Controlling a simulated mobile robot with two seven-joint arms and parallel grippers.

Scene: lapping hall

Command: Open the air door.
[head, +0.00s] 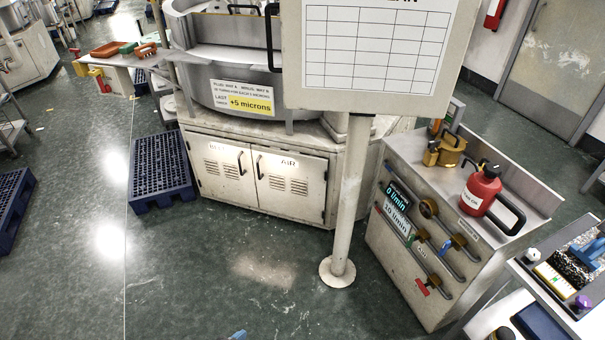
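The air door (291,190) is the right one of two pale doors on the low cabinet under the round lapping machine. It is marked AIR, has vent slots, and looks closed, flush with the cabinet front. Its dark curved handle (259,167) is at its left edge, close to the handle (241,163) of the left door (218,170). The left door also looks closed; its label is too small to read surely. Neither of my grippers can be made out in the head view.
A post (349,200) on a round foot (338,272) carries a chart board (375,45) right of the air door. A fluid bench (420,235) stands further right. A blue pallet (160,170) lies left. The floor before the doors is clear. A small blue piece (238,335) at the bottom edge is unclear.

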